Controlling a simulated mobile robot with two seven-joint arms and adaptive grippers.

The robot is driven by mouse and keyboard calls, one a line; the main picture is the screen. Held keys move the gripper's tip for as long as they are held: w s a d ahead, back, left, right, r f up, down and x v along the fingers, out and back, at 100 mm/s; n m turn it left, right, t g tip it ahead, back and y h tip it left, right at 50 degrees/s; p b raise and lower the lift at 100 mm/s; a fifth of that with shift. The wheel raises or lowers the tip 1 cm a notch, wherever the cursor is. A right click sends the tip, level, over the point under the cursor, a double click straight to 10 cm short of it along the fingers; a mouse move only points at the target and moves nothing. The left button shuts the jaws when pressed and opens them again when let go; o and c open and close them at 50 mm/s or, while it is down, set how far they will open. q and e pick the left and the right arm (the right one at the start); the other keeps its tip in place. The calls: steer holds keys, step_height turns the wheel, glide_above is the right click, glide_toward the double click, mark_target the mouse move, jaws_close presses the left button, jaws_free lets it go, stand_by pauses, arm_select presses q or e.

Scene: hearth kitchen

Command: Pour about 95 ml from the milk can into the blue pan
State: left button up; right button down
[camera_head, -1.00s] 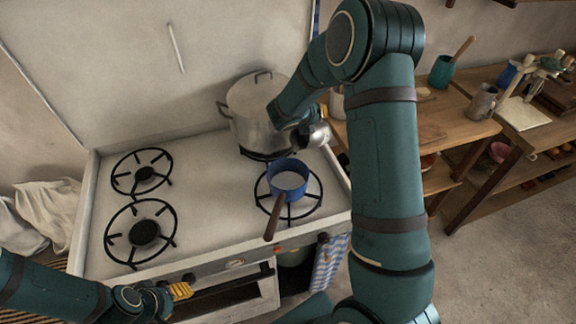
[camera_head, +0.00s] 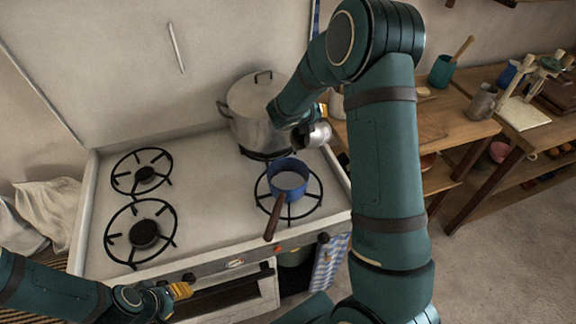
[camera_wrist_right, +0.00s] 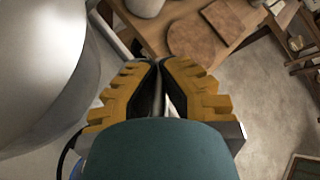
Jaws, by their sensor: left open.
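The blue pan (camera_head: 301,187) stands on the front right burner of the stove, its brown handle pointing toward the front. A pale surface shows inside it. The grey metal milk can (camera_head: 318,137) is in the air just behind and to the right of the pan, largely hidden by my right wrist; its exact tilt is hard to tell. My right gripper (camera_wrist_right: 159,66) is closed on a thin grey part, seemingly the can's handle; the can's body is hidden behind it in the wrist view. My left gripper (camera_head: 181,291) is open and empty, low at the stove's front.
A large lidded pot (camera_head: 247,118) stands on the back right burner, close beside my right wrist. The two left burners (camera_head: 144,233) are bare. A wooden table (camera_head: 455,128) stands to the right, with a jug (camera_head: 482,101) on another table beyond it.

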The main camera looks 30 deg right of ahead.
mark_target(321, 120)
stand_by(0.4)
steer(key=shift+w+d+f+y+p, duration=0.1)
steer(key=shift+d+f+y+p, duration=0.1)
steer(key=shift+y+p, duration=0.35)
steer(key=f+y+p, duration=0.1)
steer(key=p, duration=0.1)
steer(key=d+f+g+y+p, duration=0.1)
steer(key=p, duration=0.1)
steer(key=d+f+y+p, duration=0.1)
steer(key=f+p, duration=0.1)
steer(key=shift+w+g, duration=0.25)
steer(key=shift+g, duration=0.05)
steer(key=shift+w+d+f+g+y, duration=0.2)
steer(key=shift+w+d+f+y, duration=0.05)
steer(key=shift+d+f+y, duration=0.5)
steer(key=shift+w+d+f+g+y, duration=0.2)
steer(key=shift+d+f+y, duration=0.35)
steer(key=shift+f, duration=0.25)
steer(key=f+y, duration=0.1)
steer(key=d+f+g+y+b, duration=0.1)
steer(key=f+y, duration=0.1)
steer(key=w+d+f+y+b, duration=0.1)
steer(key=shift+d+f+g, duration=0.2)
steer(key=shift+f+g, duration=0.1)
steer(key=shift+g, duration=0.1)
steer(key=shift+y, duration=0.25)
steer(key=shift+r, duration=0.1)
